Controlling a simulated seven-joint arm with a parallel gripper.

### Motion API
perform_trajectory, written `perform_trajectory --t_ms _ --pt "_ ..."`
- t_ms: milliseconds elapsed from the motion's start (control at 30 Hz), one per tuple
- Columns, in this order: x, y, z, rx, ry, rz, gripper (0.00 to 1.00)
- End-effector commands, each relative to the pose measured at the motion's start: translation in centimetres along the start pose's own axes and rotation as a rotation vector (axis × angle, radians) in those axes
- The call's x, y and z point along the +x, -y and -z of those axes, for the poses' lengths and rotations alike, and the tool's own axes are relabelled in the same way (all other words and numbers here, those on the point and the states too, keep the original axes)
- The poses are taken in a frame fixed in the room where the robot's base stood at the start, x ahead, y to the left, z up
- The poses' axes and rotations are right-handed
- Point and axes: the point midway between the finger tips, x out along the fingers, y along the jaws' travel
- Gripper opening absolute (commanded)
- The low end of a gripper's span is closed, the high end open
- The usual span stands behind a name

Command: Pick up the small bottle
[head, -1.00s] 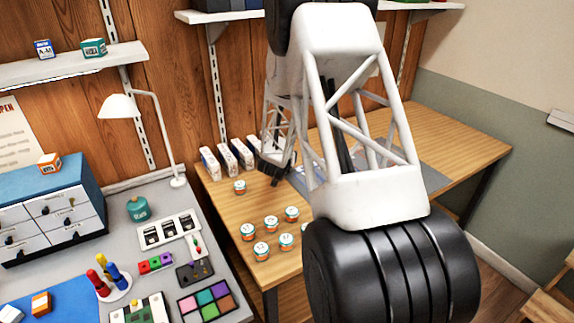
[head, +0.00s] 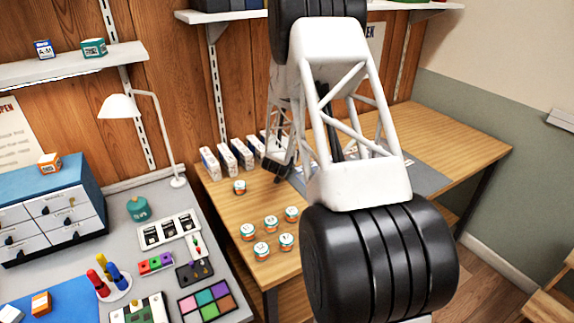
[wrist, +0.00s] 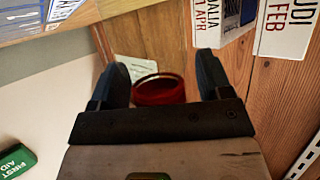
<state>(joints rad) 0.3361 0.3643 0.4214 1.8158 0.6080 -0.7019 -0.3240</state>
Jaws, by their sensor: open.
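Several small bottles with white tops and orange-and-teal labels stand upright on the wooden table in the head view. One bottle (head: 239,187) stands apart near the white boxes, and a cluster (head: 270,223) stands nearer the front. My gripper (wrist: 167,72) shows two dark fingers spread apart in the wrist view. A round red object (wrist: 160,90) with a rim shows between the fingers; I cannot tell what it is or whether it is touched. In the head view, my arm hides part of the table, and the gripper's exact place there is unclear.
A row of white boxes (head: 228,160) stands behind the bottles. A grey bench (head: 222,262) with a lamp (head: 120,105), tools and trays is on the left. The wrist view shows wooden planks, white lettered plates (wrist: 285,28) and a green first-aid box (wrist: 14,160).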

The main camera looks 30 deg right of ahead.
Motion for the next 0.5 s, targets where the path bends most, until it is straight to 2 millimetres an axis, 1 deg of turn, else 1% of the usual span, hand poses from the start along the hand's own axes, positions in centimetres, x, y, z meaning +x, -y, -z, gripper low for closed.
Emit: perform_trajectory --t_ms 400,433,500 --pt "-0.02 -0.01 -0.01 0.000 0.000 0.000 0.72" --pt "-0.02 -0.01 -0.01 0.000 0.000 0.000 0.70" --pt "-0.02 -0.01 -0.01 0.000 0.000 0.000 0.60"
